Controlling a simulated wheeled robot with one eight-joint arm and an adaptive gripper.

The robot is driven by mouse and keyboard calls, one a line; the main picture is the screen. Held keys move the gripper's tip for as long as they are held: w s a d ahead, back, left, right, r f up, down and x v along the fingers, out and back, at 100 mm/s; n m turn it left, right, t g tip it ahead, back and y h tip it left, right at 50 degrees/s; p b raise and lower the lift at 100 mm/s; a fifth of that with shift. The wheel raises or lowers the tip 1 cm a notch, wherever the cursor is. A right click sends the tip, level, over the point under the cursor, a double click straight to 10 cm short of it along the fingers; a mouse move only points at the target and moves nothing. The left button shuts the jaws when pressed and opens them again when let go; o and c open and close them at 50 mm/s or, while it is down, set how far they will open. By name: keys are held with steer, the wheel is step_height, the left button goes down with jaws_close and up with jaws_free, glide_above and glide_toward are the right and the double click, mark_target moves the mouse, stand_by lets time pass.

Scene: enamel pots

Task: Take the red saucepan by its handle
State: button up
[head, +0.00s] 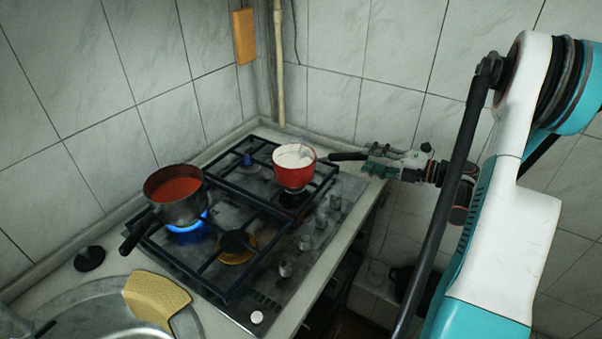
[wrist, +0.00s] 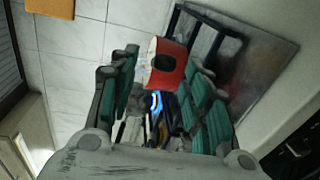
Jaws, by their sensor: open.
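The red saucepan (head: 294,176), with white contents, stands upright on the stove's back right burner area in the head view. Its black handle (head: 346,156) points right, towards my gripper (head: 370,160). The gripper is open, with its fingertips at the handle's free end; I cannot tell how far the handle reaches between them. In the wrist view the red saucepan (wrist: 166,84) shows ahead between the green-padded fingers of my gripper (wrist: 162,72). A dark patch on it seems to be the handle seen nearly end-on. No grip on it shows.
A dark saucepan (head: 178,208) with red contents stands over a lit blue flame (head: 187,225), its handle pointing front-left. The stove (head: 264,282) has raised black grates and knobs along its right edge. A yellow sponge (head: 157,298) lies by the sink. Tiled walls stand close behind.

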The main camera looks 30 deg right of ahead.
mark_target(359, 158)
steer(key=b+x, duration=0.2)
steer(key=x, duration=0.4)
steer(key=shift+a+f, duration=0.2)
steer(key=shift+a, duration=0.05)
jaws_close()
steer(key=shift+r, duration=0.1)
